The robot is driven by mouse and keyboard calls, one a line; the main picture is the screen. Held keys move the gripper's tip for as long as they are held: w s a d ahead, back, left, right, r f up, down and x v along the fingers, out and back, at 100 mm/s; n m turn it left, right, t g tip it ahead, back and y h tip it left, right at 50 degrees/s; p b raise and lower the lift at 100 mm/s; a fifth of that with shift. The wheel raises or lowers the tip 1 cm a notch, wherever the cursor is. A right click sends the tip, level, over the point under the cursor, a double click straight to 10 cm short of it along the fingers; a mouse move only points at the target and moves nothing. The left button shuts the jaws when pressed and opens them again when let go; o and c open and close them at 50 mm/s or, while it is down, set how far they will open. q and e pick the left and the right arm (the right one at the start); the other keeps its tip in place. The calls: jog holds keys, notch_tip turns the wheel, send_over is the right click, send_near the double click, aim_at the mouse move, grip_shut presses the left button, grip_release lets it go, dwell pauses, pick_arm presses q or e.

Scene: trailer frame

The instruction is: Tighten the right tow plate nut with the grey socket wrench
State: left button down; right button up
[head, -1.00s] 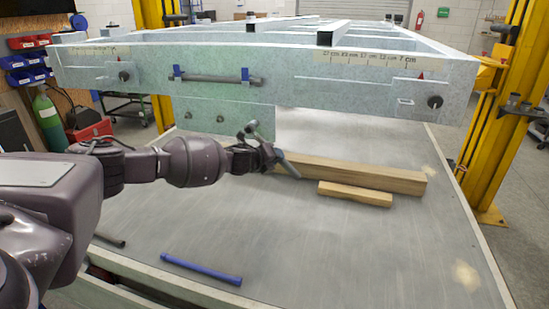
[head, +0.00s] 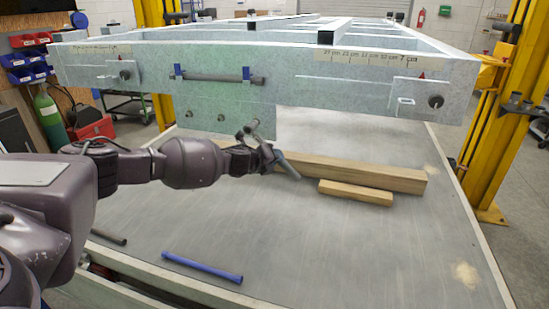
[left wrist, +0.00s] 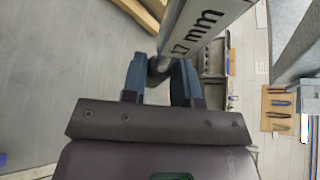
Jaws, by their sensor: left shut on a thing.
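My left gripper (head: 262,160) is shut on the grey socket wrench (head: 287,168). The tow plate (head: 200,98) hangs below the front beam. Its right nut (head: 221,117) is visible just left of the wrench's upper end in the picture. The left nut (head: 190,115) is also in view. The gap in depth is unclear. My right gripper is out of view.
A long wooden beam (head: 360,172) and a shorter block (head: 355,192) lie behind and right of the gripper. A blue tool (head: 202,268) and a dark tool (head: 108,236) lie on the table's near left. The trailer's front beam (head: 150,67) is overhead. The table's right front is clear.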

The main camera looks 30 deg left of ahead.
pick_arm(q)
jog(key=shift+s, duration=0.35)
dwell(0.3)
jog(key=shift+s+d, duration=0.3)
jog(key=shift+s, duration=0.7)
jog(key=shift+s+d, duration=0.25)
jog(key=shift+s, duration=0.7)
